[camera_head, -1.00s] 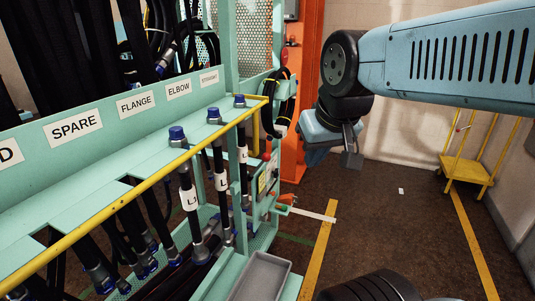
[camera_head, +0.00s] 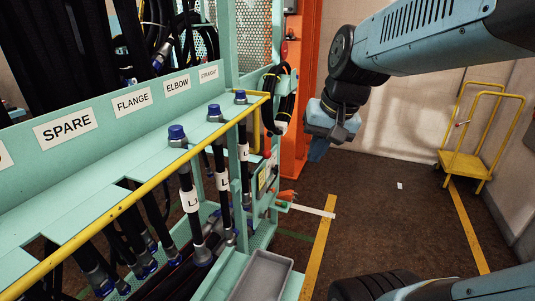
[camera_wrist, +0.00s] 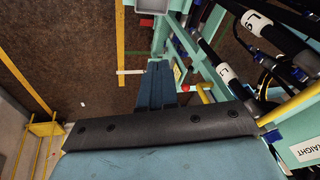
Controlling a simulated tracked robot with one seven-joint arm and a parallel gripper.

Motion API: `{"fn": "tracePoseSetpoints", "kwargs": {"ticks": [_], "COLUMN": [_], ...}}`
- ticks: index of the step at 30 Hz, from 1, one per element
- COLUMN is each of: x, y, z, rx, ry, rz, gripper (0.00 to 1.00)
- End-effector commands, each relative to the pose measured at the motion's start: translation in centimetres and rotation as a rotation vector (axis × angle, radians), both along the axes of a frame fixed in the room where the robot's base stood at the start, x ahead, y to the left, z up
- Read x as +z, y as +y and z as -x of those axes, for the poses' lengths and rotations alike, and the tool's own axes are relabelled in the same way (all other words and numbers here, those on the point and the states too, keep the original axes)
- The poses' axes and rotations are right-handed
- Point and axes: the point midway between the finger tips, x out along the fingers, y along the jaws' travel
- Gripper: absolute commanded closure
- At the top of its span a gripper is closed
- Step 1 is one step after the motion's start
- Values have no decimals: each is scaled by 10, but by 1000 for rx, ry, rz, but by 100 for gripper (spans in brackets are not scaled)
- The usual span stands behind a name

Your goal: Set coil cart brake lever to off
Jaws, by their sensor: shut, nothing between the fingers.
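A yellow cart (camera_head: 463,166) stands on the floor at the far right in the head view. A small red-tipped part (camera_head: 461,124) is on its frame, too small to read as a lever position. I cannot tell which of these is the brake lever. My gripper (camera_head: 317,150) is shut and empty, hanging above the floor beyond the rack's end. In the wrist view its blue fingers (camera_wrist: 160,78) lie left of the handle, apart from it.
Capped black hoses (camera_head: 188,195) stand in the rack behind a yellow rail (camera_head: 130,197). An orange column (camera_head: 297,100) rises behind. The floor between rack and cart is mostly clear.

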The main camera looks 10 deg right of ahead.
Motion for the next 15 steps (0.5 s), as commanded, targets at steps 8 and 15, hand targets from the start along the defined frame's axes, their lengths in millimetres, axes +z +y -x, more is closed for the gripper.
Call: {"fn": "tracePoseSetpoints", "kwargs": {"ticks": [8,15], "x": [-30,-57], "y": [1,-7], "z": [-53,-101], "rx": [-260,-492], "ry": [204,361], "rz": [-267,-506], "gripper": [100,100]}}
